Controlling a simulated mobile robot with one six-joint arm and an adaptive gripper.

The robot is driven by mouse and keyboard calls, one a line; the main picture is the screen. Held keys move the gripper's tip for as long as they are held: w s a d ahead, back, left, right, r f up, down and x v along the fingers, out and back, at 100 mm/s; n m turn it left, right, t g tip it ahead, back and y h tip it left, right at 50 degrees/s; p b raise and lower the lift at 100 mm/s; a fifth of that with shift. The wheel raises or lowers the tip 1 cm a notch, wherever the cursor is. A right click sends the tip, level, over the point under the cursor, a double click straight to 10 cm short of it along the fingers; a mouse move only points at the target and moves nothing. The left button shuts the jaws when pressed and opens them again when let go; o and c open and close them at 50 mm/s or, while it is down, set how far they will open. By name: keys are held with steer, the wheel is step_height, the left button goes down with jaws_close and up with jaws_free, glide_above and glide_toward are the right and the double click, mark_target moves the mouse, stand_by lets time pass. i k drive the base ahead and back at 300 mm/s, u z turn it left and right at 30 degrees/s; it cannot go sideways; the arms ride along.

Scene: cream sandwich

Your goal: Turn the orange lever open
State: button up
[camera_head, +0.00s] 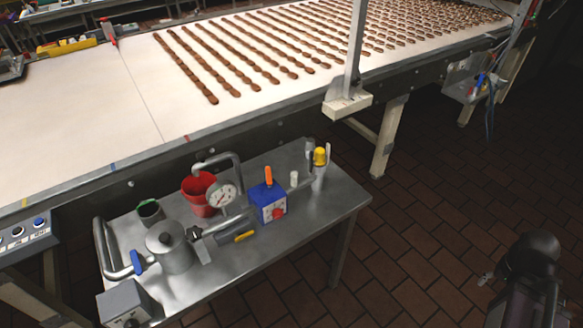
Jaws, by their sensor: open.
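The orange lever (268,175) stands nearly upright on top of a small blue box (269,196). The box has a pale front panel and a red round knob (278,213). It sits on the steel side table (318,212), right of the middle. A dark part of my arm shows at the lower right edge, well apart from the table and the lever. I cannot make out my gripper's fingers there. Nothing touches the lever.
A round pressure gauge (222,195) and red bucket (199,191) stand left of the box. A yellow-capped bottle (319,172) stands right. A metal pot (168,246) and blue-handled pipe (138,262) are further left. The conveyor (80,110) runs behind; the tiled floor (420,240) is clear.

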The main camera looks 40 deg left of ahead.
mark_target(268, 169)
steer(key=z, duration=0.4)
steer(key=k, duration=1.1)
steer(key=u, duration=1.8)
steer(key=i, duration=0.55)
steer(key=z, duration=0.25)
